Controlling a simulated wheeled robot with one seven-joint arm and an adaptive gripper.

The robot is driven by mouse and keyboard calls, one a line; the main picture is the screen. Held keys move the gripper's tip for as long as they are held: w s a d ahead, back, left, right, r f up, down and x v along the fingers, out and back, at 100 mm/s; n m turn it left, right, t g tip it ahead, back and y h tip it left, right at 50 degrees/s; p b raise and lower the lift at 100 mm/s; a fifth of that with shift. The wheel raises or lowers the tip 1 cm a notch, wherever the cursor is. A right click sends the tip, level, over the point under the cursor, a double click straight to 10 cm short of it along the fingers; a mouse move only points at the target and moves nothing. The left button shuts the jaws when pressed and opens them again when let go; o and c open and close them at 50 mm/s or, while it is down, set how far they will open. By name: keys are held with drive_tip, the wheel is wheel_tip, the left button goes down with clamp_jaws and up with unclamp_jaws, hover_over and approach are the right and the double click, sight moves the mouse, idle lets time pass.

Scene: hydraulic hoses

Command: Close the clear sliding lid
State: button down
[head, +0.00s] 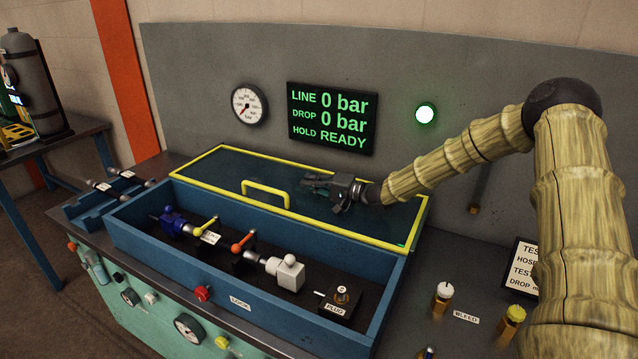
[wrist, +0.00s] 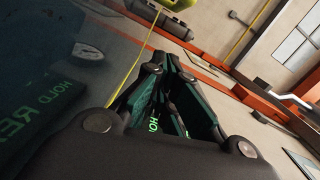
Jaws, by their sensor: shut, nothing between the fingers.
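The clear sliding lid (head: 222,178) has a yellow frame and a raised yellow handle (head: 266,192) near its front edge. It lies over the back of the blue box (head: 350,259), whose front part is open and shows its contents. My gripper (head: 308,186) is shut and empty. It appears over the lid, right of the handle, pointing left; I cannot tell whether it touches the lid. In the wrist view my gripper's fingers (wrist: 165,70) are close together, beside the lid's dark pane (wrist: 50,70) with mirrored display text.
Inside the box lie a blue fitting (head: 172,221), valves with yellow and orange levers, and a plug block (head: 341,297). A display (head: 333,118), a gauge (head: 249,104) and a green lamp (head: 425,113) are on the back panel. Brass bleed fittings (head: 442,297) stand at right.

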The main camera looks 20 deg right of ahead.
sight(299, 203)
drive_tip(key=shift+a+r, duration=0.3)
drive_tip(key=shift+a, duration=0.1)
drive_tip(key=shift+s+a+r+p, duration=0.25)
drive_tip(key=shift+s+a+p, duration=0.2)
drive_tip(key=shift+s, duration=0.2)
drive_tip(key=shift+a+f+p, duration=0.3)
drive_tip(key=shift+a+f, duration=0.35)
drive_tip(key=shift+a, duration=0.2)
drive_tip(key=shift+w+a+f, duration=0.1)
drive_tip(key=shift+a+f, duration=0.1)
drive_tip(key=shift+a, duration=0.05)
drive_tip(key=shift+s+a+r, duration=0.2)
drive_tip(key=shift+s, duration=0.2)
drive_tip(key=shift+w+a+f, duration=0.15)
drive_tip(key=shift+a, duration=0.05)
drive_tip(key=shift+d, duration=0.15)
